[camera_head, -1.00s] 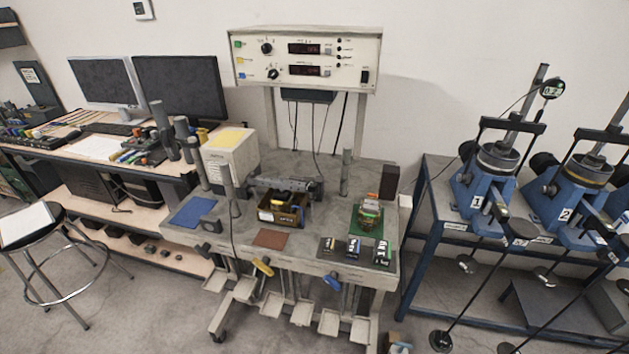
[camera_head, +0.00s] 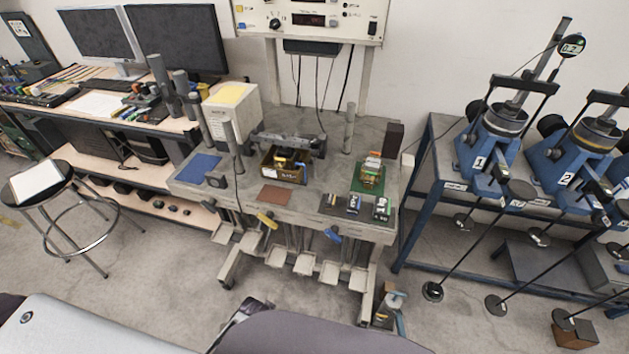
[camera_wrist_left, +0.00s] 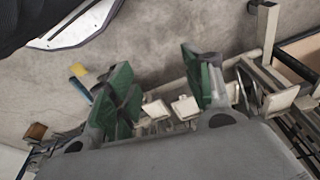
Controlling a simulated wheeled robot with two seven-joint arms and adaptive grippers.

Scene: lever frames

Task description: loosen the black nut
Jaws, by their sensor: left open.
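I cannot make out the black nut for certain in either view. The blue apparatus marked 1 (camera_head: 488,140) stands on the right-hand bench and has a black crossbar (camera_head: 521,84) and black round parts. The blue apparatus marked 2 (camera_head: 577,155) beside it looks similar. A brass-coloured box (camera_head: 285,172) with a dark part on top sits on the middle grey bench. My left gripper (camera_wrist_left: 160,85) shows in the left wrist view, with green-padded fingers apart and nothing seen between them, above the floor and bench foot parts. My right gripper is in neither view.
A stool (camera_head: 62,180) stands at the left. Weights (camera_head: 433,291) hang at the right bench.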

